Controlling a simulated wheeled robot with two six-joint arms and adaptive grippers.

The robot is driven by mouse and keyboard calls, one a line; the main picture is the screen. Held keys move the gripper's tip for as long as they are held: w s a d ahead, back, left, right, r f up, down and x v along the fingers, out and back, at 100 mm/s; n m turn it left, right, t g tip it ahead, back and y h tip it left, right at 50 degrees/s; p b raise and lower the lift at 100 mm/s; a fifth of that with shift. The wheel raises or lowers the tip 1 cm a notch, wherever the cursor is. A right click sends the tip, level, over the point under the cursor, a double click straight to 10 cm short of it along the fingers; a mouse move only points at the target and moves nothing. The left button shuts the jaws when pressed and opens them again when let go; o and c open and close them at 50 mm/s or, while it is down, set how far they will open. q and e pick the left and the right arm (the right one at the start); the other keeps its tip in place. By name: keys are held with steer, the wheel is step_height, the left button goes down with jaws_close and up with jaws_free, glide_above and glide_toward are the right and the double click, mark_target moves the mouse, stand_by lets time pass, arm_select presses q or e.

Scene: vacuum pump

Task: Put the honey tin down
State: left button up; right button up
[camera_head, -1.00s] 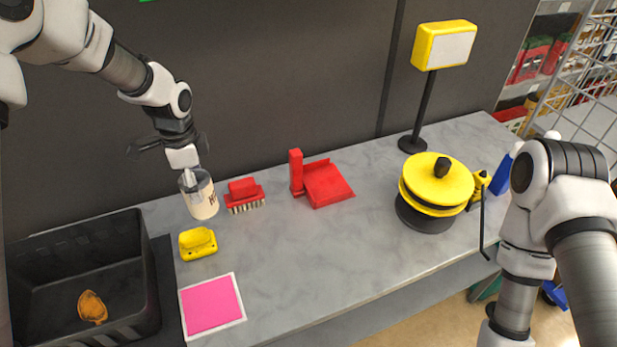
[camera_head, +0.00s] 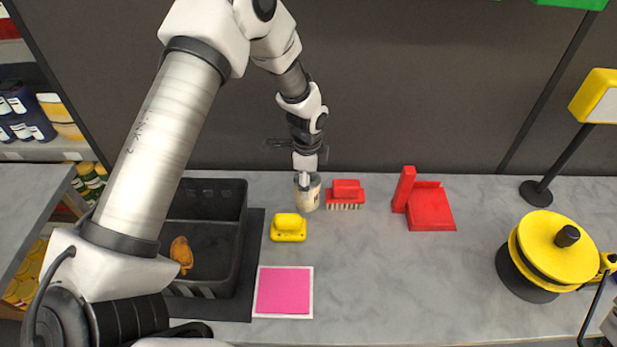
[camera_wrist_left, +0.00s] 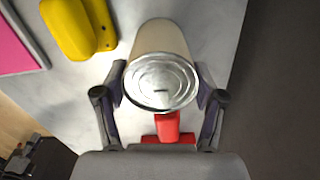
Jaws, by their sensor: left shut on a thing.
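The honey tin (camera_head: 308,197) is pale with a silver lid. It is upright in the head view, at the back of the grey counter. My left gripper (camera_head: 306,178) reaches down from above and is shut on it. In the wrist view the tin's ringed metal lid (camera_wrist_left: 162,82) faces me, with the left gripper (camera_wrist_left: 162,90) fingers on either side. The tin's base is at or very close to the counter; I cannot tell whether it touches. My right gripper is out of view.
A red brush (camera_head: 345,190) stands just right of the tin. A yellow block-like holder (camera_head: 288,229) is in front. A pink square (camera_head: 284,290), black crate (camera_head: 243,225), red dustpan (camera_head: 430,208) and yellow-lidded pump (camera_head: 556,248) are around. The counter's middle is clear.

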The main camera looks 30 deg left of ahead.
arm_select(q)
steer(key=shift+f, duration=0.35)
steer(key=o, duration=1.5)
steer(key=shift+o, duration=0.2)
steer(key=shift+r, duration=0.1)
steer(key=shift+r, duration=0.1)
step_height(320, 180, up, 11)
steer(key=b, duration=0.3)
steer(key=shift+b, duration=0.35)
steer(key=shift+r, duration=0.55)
